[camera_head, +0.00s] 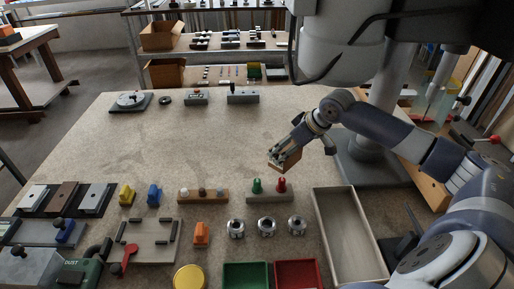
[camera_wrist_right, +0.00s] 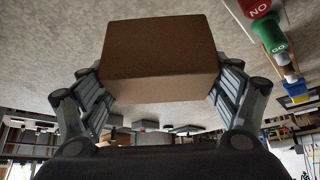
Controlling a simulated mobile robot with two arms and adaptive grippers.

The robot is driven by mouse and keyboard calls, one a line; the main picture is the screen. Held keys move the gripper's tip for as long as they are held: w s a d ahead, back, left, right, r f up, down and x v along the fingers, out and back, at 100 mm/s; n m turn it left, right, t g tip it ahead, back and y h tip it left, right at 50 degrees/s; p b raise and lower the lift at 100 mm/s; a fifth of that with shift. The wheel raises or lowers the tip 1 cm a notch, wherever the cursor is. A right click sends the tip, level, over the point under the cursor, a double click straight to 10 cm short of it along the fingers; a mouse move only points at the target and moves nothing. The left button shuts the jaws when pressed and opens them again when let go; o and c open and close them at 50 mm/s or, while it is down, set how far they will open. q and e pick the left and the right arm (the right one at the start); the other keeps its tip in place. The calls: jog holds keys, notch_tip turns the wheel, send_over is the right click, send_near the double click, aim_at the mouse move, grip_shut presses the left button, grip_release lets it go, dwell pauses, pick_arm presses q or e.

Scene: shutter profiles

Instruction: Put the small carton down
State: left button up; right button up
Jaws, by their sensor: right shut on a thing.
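The small carton (camera_head: 287,161) is a brown box held in my right gripper (camera_head: 285,152) over the middle right of the table (camera_head: 190,130). In the right wrist view the carton (camera_wrist_right: 160,55) sits between the two fingers, one on each side of it. My right gripper is shut on it. Whether the carton touches the tabletop cannot be told for sure. My left gripper is not in view.
A block with green and red pegs (camera_head: 269,190) is just in front of the carton. An empty grey tray (camera_head: 347,235) lies at the front right. Green (camera_head: 246,276) and red (camera_head: 297,274) bins stand at the front edge. The table's middle is clear.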

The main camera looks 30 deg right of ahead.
jog(key=w+a, duration=0.1)
jog(key=w, duration=0.2)
jog(key=w+a+p, duration=0.1)
jog(key=w+a, duration=0.1)
jog(key=w, duration=0.1)
jog(key=w+a+f+p, duration=0.1)
jog(key=w+a, duration=0.1)
jog(key=w, duration=0.1)
jog(key=shift+w, duration=0.1)
notch_tip(320, 180, down, 3)
jog(key=shift+f+p, duration=0.1)
jog(key=shift+p, duration=0.7)
jog(key=shift+f, duration=0.15)
jog(key=o, duration=1.2)
jog(key=shift+f, duration=0.1)
jog(key=shift+c, duration=0.2)
